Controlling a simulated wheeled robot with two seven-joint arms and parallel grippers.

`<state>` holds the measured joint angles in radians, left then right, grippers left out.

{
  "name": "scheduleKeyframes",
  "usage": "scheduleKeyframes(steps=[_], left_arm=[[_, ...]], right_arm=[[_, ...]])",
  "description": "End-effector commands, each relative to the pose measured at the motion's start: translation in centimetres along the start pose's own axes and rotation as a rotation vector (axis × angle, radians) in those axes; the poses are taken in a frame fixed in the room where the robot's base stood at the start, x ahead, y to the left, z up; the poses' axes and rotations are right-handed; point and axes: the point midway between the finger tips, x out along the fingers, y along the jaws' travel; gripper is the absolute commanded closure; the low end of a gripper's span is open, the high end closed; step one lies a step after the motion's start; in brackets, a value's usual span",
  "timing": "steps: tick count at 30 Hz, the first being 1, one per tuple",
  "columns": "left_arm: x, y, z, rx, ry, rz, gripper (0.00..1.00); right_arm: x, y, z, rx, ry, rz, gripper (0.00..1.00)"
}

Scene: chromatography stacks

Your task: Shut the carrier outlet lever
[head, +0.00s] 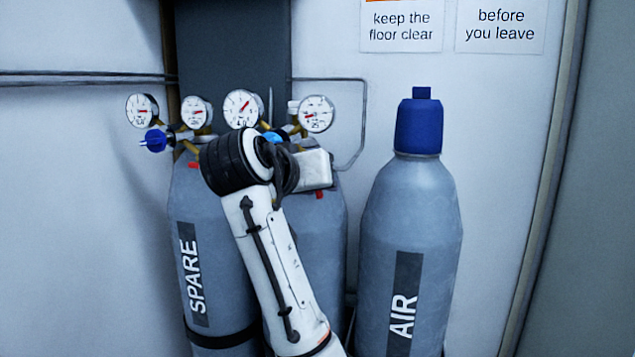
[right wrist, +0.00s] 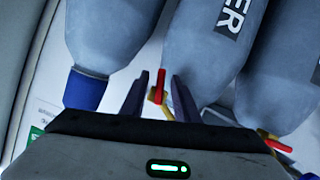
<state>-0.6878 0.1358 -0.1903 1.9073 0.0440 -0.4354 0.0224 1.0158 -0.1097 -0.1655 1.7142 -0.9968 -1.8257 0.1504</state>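The carrier outlet lever is a small red lever (right wrist: 160,86) on a brass fitting at the neck of the middle grey cylinder (right wrist: 200,48), whose label shows only "ER". In the right wrist view it lies roughly along the cylinder. My right gripper (right wrist: 160,98) is open, with one dark finger on each side of the lever; I cannot tell whether either touches it. In the head view a red tip of the lever (head: 319,194) shows just below my white gripper body, and my right arm hides much of this cylinder. My left gripper is not in view.
The SPARE cylinder (head: 212,240) stands left, with its own red lever (head: 194,165) and blue knob (head: 154,140). The AIR cylinder (head: 412,215) with blue cap (head: 419,124) stands right. Several gauges (head: 242,107) and thin wall pipes (head: 352,148) sit close around my wrist.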

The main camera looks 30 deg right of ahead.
Motion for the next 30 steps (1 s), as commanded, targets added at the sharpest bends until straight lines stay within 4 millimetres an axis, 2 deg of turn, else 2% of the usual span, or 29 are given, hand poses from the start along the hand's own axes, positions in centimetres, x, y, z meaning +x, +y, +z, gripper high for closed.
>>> scheduleKeyframes(steps=[3, 11, 16, 21, 27, 30], left_arm=[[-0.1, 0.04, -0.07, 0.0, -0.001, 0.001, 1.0], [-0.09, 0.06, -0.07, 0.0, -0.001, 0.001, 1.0], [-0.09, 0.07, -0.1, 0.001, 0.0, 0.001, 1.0], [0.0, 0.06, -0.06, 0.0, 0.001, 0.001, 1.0], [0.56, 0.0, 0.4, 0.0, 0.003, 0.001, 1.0], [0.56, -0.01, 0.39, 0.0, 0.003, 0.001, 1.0]], right_arm=[[0.64, 0.01, -0.02, 0.0, 0.001, 0.0, 0.72], [0.74, -0.02, 0.02, 0.0, 0.001, 0.0, 0.72], [0.72, -0.02, 0.02, 0.0, 0.001, -0.001, 1.0], [0.69, -0.11, 0.09, 0.018, 0.0, -0.01, 1.0], [0.64, -0.6, 0.11, 0.212, -0.001, -0.092, 1.0], [0.64, -0.61, -0.05, 0.248, 0.001, -0.104, 1.0]])
